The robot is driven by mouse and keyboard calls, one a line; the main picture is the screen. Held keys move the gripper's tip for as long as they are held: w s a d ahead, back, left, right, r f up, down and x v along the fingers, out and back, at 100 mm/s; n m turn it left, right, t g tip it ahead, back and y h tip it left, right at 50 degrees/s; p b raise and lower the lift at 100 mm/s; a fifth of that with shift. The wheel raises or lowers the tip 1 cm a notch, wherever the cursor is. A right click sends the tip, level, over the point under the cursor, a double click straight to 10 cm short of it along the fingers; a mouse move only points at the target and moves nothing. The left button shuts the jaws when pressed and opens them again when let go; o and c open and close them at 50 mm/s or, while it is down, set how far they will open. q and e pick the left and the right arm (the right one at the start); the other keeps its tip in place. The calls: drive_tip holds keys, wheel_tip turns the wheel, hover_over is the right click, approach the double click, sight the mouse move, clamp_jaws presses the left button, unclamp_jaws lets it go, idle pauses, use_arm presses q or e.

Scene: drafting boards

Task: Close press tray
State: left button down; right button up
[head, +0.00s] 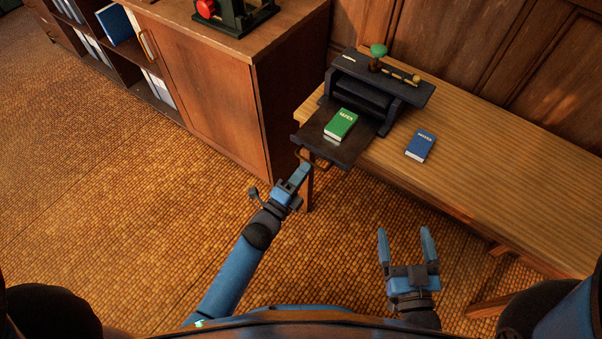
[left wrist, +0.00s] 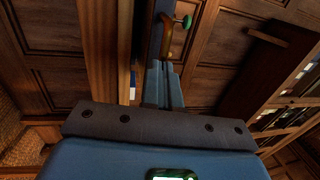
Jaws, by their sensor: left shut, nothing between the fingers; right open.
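The dark press (head: 375,88) stands at the left end of the wooden bench, with a green knob (head: 378,50) on top. Its flat black tray (head: 314,142) is out toward me, past the bench end. A green book (head: 341,124) lies on the tray. A curved brown handle (head: 312,158) shows at the tray's front edge. My left gripper (head: 305,169) is shut and empty, its tips close to that handle; I cannot tell whether they touch. Its closed fingers (left wrist: 165,80) point up in the left wrist view. My right gripper (head: 404,232) is open and empty, low in front of the bench.
A blue book (head: 420,146) lies on the bench (head: 490,170) right of the press. A wooden cabinet (head: 215,90) stands left of the bench, bearing a dark device with a red part (head: 206,8). The tiled floor (head: 130,210) is clear at left.

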sight(337, 130)
use_arm(q)
drive_tip(key=f+b+x, duration=0.1)
drive_tip(key=b+x, duration=0.1)
drive_tip(key=x, duration=0.3)
drive_tip(key=f+b+x, duration=0.1)
drive_tip(key=b+x, duration=0.2)
drive_tip(key=x, duration=0.2)
drive_tip(key=f+b+x, duration=0.1)
drive_tip(key=b+x, duration=0.2)
drive_tip(key=x, duration=0.2)
drive_tip(key=shift+w+d+r, duration=0.1)
drive_tip(key=shift+w+d, duration=0.35)
drive_tip(key=shift+d, duration=0.05)
drive_tip(key=shift+w+d+b, duration=0.35)
drive_tip(key=shift+w, duration=0.15)
drive_tip(key=shift+r, duration=0.35)
drive_tip(key=shift+r, duration=0.1)
